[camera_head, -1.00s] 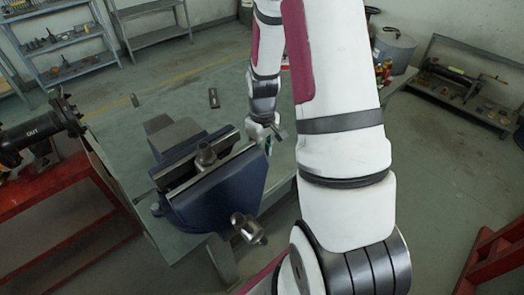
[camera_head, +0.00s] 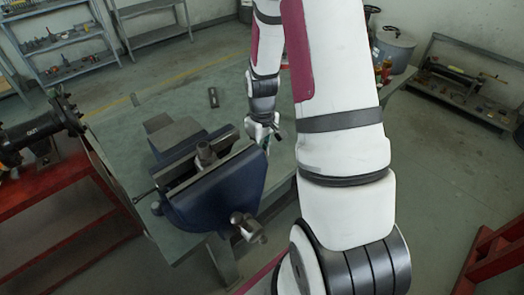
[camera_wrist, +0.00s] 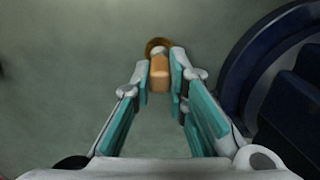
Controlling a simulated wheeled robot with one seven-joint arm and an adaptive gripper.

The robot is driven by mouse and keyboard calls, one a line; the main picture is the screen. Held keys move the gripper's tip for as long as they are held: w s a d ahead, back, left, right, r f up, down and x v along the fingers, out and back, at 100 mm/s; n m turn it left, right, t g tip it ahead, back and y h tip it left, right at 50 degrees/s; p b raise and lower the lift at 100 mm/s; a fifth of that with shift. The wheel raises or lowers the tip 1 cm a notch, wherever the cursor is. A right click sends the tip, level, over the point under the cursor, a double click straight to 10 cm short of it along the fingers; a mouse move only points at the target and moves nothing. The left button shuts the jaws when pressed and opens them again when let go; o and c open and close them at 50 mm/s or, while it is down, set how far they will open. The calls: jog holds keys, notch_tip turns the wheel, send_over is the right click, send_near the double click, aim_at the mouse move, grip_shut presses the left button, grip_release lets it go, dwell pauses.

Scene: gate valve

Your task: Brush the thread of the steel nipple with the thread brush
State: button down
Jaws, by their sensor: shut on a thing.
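The steel nipple (camera_head: 205,152) stands upright in the jaws of the blue bench vise (camera_head: 215,195), its top end showing above them. My gripper (camera_wrist: 160,75) is shut on the thread brush (camera_wrist: 159,78), which shows an orange-brown handle between the teal finger pads and a darker rounded end beyond them. In the head view my gripper (camera_head: 262,130) is beside the vise, to the right of the nipple and apart from it. The brush itself is mostly hidden in the head view. In the wrist view the dark blue vise (camera_wrist: 245,75) is at the right; the nipple does not show there.
The grey-green workbench (camera_head: 165,240) carries the vise and a small dark metal piece (camera_head: 213,97). A red stand with a black pipe fitting (camera_head: 40,135) is at the left. The vise handle (camera_head: 248,228) sticks out at the front.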

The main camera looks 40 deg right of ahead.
jog(key=shift+r, duration=0.15)
jog(key=shift+r+p, duration=1.5)
jog(key=shift+r, duration=0.85)
